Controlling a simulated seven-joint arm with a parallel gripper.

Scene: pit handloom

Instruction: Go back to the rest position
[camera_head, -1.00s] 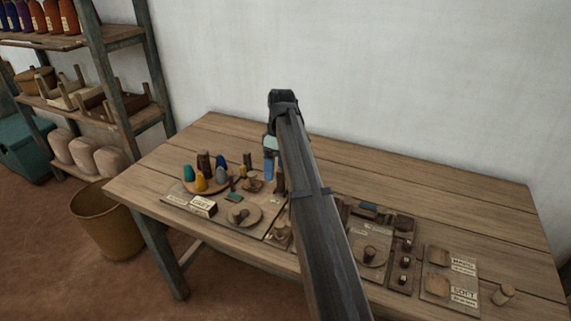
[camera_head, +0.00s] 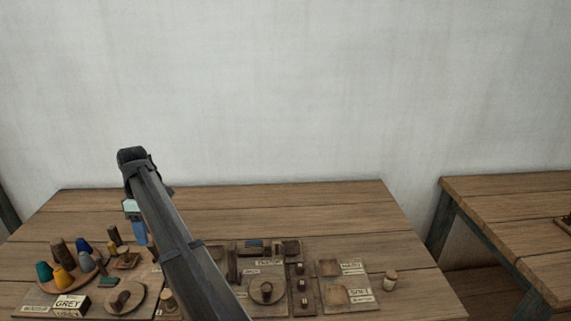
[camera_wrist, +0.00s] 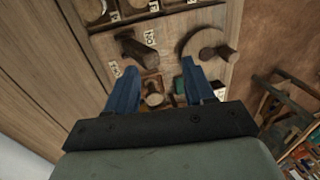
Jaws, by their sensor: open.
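My gripper (camera_wrist: 163,92) is open, with two blue fingers apart and nothing held between them. In the head view the blue fingertips (camera_head: 140,233) point down above the left part of the wooden table (camera_head: 330,205), over the boards of small items. My arm crosses the head view from the lower middle and hides part of the boards. Below the gripper in the wrist view are a wooden block (camera_wrist: 151,84) and a dark peg (camera_wrist: 138,52); I cannot tell their exact gap to the fingers.
A round tray of coloured cones (camera_head: 63,276) stands at the table's left, by a box labelled GREY (camera_head: 70,306). A second table (camera_head: 510,210) is further right. The table's back strip is clear.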

